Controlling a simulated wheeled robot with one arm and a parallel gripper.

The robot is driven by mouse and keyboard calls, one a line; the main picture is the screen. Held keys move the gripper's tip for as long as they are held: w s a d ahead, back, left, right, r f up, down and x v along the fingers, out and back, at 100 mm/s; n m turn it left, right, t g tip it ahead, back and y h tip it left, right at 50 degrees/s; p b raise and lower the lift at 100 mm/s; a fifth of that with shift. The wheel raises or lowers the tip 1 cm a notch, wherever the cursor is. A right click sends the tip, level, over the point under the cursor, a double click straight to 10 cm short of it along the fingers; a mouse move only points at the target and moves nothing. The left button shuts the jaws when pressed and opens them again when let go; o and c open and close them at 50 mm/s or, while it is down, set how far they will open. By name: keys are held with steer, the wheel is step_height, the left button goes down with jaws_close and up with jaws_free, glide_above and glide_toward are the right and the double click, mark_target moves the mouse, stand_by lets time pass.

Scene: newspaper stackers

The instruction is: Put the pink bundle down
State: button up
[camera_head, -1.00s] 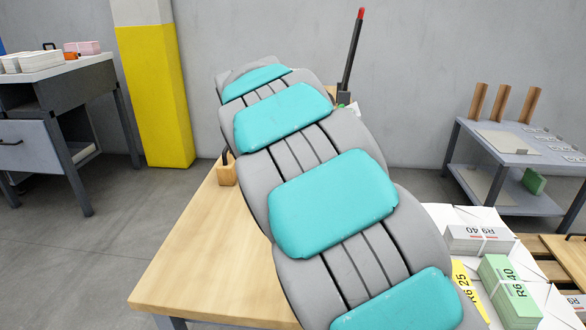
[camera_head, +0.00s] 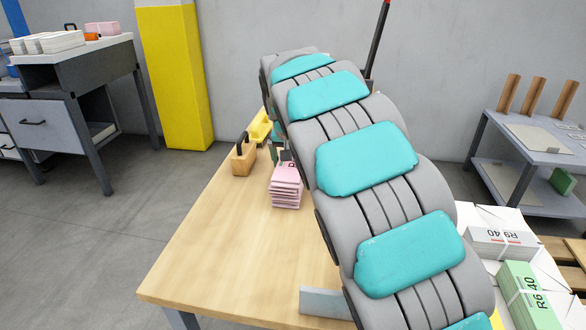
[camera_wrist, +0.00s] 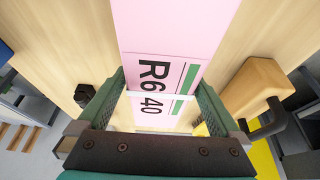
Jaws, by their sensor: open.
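The pink bundle (camera_head: 286,190) appears to rest on the wooden table (camera_head: 215,240), left of my arm, as a neat stack of folded sheets. In the wrist view the pink bundle (camera_wrist: 180,35) shows a label reading R6 40 and a white strap. My gripper (camera_wrist: 162,92) is open, its green fingers on either side of the bundle near the strap. Whether the fingers touch its sides is hard to tell. In the head view my gripper (camera_head: 281,155) is at the bundle's far end, partly hidden by my arm.
A wooden block with a dark handle (camera_head: 243,160) stands close left of the bundle. A yellow item (camera_head: 260,128) lies behind. A grey plate (camera_head: 323,303) is at the table's front edge. White and green bundles (camera_head: 528,295) lie at right. The table's left front is clear.

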steer(key=shift+x, duration=1.2)
jaws_close()
